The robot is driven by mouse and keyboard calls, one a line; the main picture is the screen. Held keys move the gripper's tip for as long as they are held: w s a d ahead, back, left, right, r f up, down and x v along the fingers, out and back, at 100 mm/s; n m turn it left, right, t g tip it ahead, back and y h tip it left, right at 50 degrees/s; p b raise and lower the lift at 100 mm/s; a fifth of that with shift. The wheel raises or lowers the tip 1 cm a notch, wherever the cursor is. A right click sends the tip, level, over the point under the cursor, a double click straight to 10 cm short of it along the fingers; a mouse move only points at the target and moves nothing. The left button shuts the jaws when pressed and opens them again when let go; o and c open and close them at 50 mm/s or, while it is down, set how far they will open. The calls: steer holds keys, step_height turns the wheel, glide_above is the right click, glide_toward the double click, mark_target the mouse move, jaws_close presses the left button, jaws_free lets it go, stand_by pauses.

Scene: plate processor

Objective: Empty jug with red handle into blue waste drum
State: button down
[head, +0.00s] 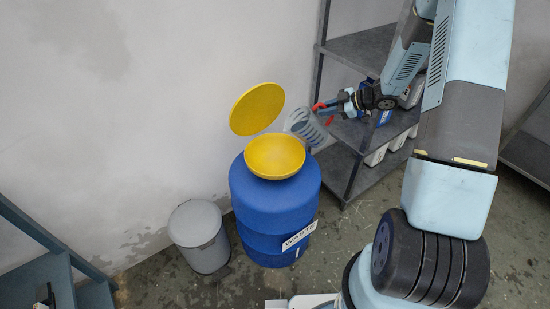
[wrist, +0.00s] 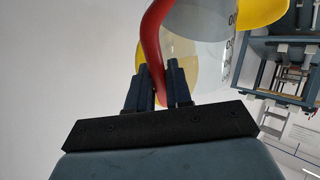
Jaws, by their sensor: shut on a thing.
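A blue waste drum (head: 272,205) with a "WASTE" label stands on the floor. A yellow funnel (head: 275,157) sits on its top, and the round yellow lid (head: 257,108) is raised behind it. My gripper (head: 338,104) is shut on the red handle of a clear jug (head: 304,126). The jug is tilted to the left, with its mouth end close to the funnel's right edge. In the wrist view the red handle (wrist: 151,45) lies between my fingers (wrist: 158,88), and the clear jug wall (wrist: 205,45) is behind it. I cannot tell whether liquid is in the jug.
A grey shelf rack (head: 352,150) stands right of the drum, with white containers (head: 375,155) on it. A grey bin (head: 199,236) stands left of the drum. Blue steps (head: 50,265) are at the lower left. A wall is behind.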

mark_target(314, 125)
steer(key=shift+s+a+f+h+p, duration=0.2)
steer(key=shift+a+h+p, duration=0.1)
steer(key=shift+a+h, duration=0.25)
steer(key=shift+a+r+n+h+p, duration=0.2)
steer(key=shift+a+n+h+p, duration=0.15)
steer(key=shift+a+n+p, duration=0.05)
steer(key=shift+a, duration=0.1)
steer(key=shift+s+a+r+h+p, duration=0.2)
steer(key=shift+a+h+p, duration=0.3)
steer(key=shift+p, duration=0.8)
steer(key=shift+s+a+r+n+t+h, duration=0.15)
steer(key=shift+a+n+t+h, duration=0.15)
steer(key=shift+a+n+h, duration=0.15)
steer(key=shift+s+a+n+h, duration=0.25)
steer(key=shift+a+h, duration=0.6)
steer(key=shift+a, duration=0.05)
stand_by(0.7)
